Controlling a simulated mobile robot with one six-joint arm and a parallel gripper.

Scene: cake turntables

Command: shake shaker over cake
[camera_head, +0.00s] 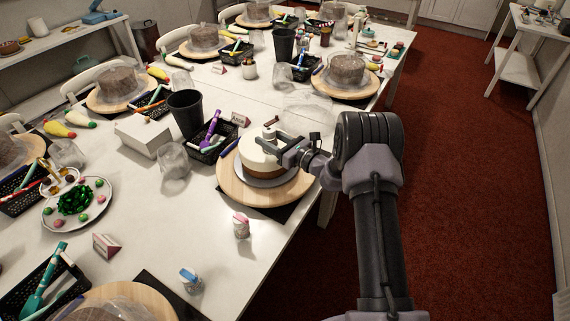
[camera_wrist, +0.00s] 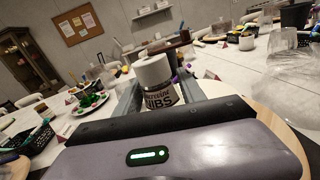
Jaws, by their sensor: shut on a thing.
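My gripper (camera_head: 289,150) is shut on a shaker (camera_head: 269,135) and holds it over a cake (camera_head: 259,160). The shaker has a white cap and a pale label reading "NIBS" in the wrist view (camera_wrist: 158,88), where it stands between the two fingers, slightly tilted in the picture. The cake has a white top and brown lower side. It sits on a silver board on a round wooden turntable (camera_head: 262,192) near the table's right edge. Whether anything falls from the shaker cannot be told.
Beside the turntable are a pink-topped shaker (camera_head: 241,226), a black tool basket (camera_head: 212,142), a dark cup (camera_head: 187,113) and a clear dome (camera_head: 307,113). A blue-topped shaker (camera_head: 191,280) stands nearer. A plate of sweets (camera_head: 78,204) lies left. The table between them is fairly clear.

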